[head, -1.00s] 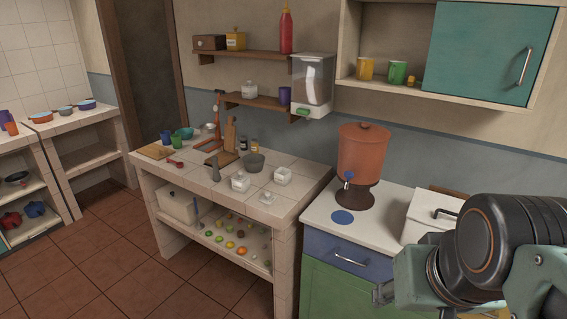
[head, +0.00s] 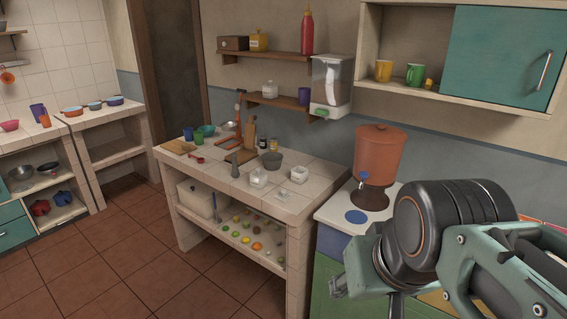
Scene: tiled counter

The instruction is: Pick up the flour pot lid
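Two small white pots stand on the tiled counter (head: 215,172), one nearer the middle (head: 258,179) and one further right (head: 299,174). A small pale shape (head: 283,193), perhaps a loose lid, lies in front of them near the counter's front edge. Another white lidded pot (head: 270,90) stands on the lower wall shelf. No label tells which is the flour pot. My gripper (head: 338,284) is at the lower right, in front of the green cabinet and well apart from the pots. Its fingers are mostly hidden or too unclear to tell whether they are open.
A grey bowl (head: 271,161), a grey pestle-like piece (head: 235,166), cups and boards crowd the counter's back and left. A clay water filter (head: 378,160) stands on the right cabinet. The tiled floor (head: 110,240) at left is clear.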

